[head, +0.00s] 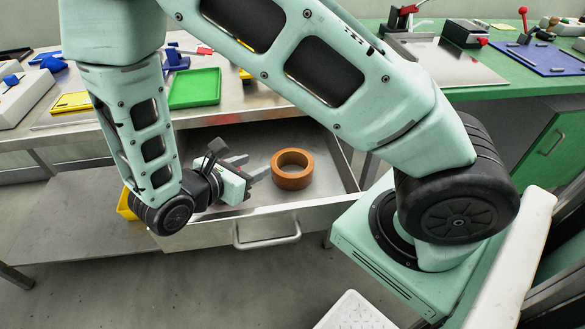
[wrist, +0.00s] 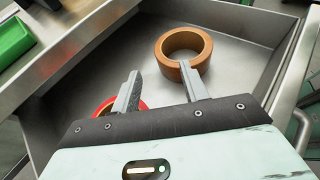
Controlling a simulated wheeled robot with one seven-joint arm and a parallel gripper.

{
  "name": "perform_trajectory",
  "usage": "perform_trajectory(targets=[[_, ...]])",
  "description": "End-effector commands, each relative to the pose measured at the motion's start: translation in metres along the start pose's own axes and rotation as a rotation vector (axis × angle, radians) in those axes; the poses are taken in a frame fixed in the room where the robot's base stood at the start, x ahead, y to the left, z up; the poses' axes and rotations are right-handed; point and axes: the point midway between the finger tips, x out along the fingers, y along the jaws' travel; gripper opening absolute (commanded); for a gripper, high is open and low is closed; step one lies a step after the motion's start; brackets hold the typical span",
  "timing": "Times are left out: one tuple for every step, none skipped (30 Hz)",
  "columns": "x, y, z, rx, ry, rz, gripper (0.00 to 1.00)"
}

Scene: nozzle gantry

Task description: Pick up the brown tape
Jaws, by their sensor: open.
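The brown tape (head: 292,169) is a thick ring lying flat in an open metal drawer (head: 268,228). In the wrist view the tape (wrist: 163,57) lies beyond the fingertips, closer to the right finger, whose tip overlaps its near rim in the picture. My gripper (head: 249,170) is open, inside the drawer's outline and left of the tape in the head view. In the wrist view nothing sits between the fingers of my gripper (wrist: 159,78). I cannot tell whether the right finger touches the tape.
A red ring-shaped thing (wrist: 106,107) lies partly hidden behind the left finger in the wrist view. A green tray (head: 195,88) stands on the bench above the drawer. The drawer's walls surround the tape; bare drawer floor lies around it.

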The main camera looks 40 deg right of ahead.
Motion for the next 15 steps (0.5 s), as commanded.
perform_trajectory(targets=[[0.011, -0.001, 0.0, -0.001, -0.002, -0.004, 0.44], [0.017, -0.001, 0.0, -0.001, -0.001, -0.004, 0.44], [0.023, -0.001, 0.0, -0.001, 0.0, -0.003, 0.44], [0.027, -0.001, 0.0, 0.0, -0.001, -0.003, 0.44], [0.031, 0.0, 0.0, 0.0, 0.0, -0.002, 0.44], [0.035, -0.001, 0.0, 0.0, 0.0, -0.003, 0.44], [0.037, -0.001, 0.0, -0.001, 0.001, -0.002, 0.44], [0.039, 0.0, 0.0, -0.001, 0.001, -0.001, 0.44], [0.041, 0.0, 0.0, -0.001, 0.001, 0.0, 0.44], [0.042, 0.0, 0.0, 0.0, 0.001, 0.0, 0.44], [0.044, 0.0, 0.0, 0.0, 0.001, -0.001, 0.44], [0.048, 0.0, 0.0, 0.001, 0.0, -0.003, 0.44], [0.051, 0.0, 0.0, 0.001, 0.0, -0.004, 0.44], [0.055, 0.0, -0.001, 0.0, 0.0, -0.004, 0.44], [0.061, 0.0, -0.001, -0.001, 0.0, -0.005, 0.44]])
